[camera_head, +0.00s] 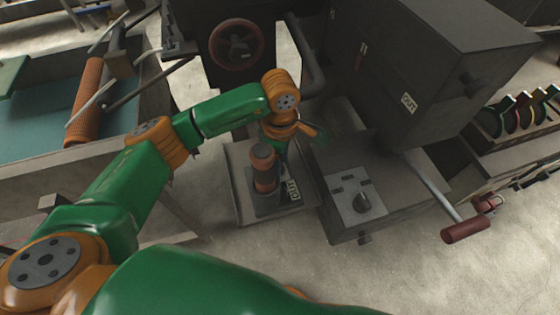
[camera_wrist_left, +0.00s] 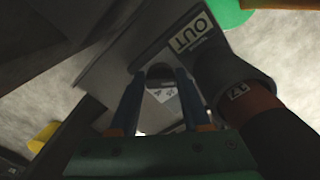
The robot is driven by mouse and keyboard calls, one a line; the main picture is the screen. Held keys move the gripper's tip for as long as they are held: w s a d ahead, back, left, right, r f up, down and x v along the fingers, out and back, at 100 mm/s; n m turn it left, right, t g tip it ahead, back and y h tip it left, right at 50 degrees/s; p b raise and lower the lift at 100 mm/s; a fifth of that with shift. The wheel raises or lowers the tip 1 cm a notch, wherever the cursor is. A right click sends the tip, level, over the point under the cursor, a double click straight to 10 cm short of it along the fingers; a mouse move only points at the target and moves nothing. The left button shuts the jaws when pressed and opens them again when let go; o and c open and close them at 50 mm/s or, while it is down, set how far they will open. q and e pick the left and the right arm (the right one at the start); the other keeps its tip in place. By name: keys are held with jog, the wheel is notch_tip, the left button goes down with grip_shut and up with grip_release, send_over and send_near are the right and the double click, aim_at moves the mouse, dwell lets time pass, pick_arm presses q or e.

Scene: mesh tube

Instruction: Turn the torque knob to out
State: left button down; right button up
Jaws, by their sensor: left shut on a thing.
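My left gripper (camera_head: 283,158) is low over the small grey base, behind the dark post with an orange band (camera_head: 264,168). In the left wrist view its two fingers (camera_wrist_left: 160,75) are shut on a small dark round part, which I take as the torque knob (camera_wrist_left: 160,70). A pale marked plate (camera_wrist_left: 163,95) shows between the fingers. An OUT label (camera_wrist_left: 187,33) is beside them, and in the head view an OUT label (camera_head: 292,190) is on the small base. The knob is hidden in the head view. My right gripper is not in view.
The orange-banded post (camera_wrist_left: 248,98) stands close to the right finger. A grey block with a panel and dark knob (camera_head: 362,203) stands to the right. A red-handled lever (camera_head: 465,230) and a dark machine with a red handwheel (camera_head: 237,43) are nearby.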

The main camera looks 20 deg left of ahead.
pick_arm(q)
jog(key=c, duration=0.6)
grip_release()
jog(key=shift+c, duration=0.2)
notch_tip(320, 180, up, 6)
jog(key=shift+r+b, duration=0.1)
jog(key=shift+b, duration=0.6)
jog(key=shift+r, duration=0.5)
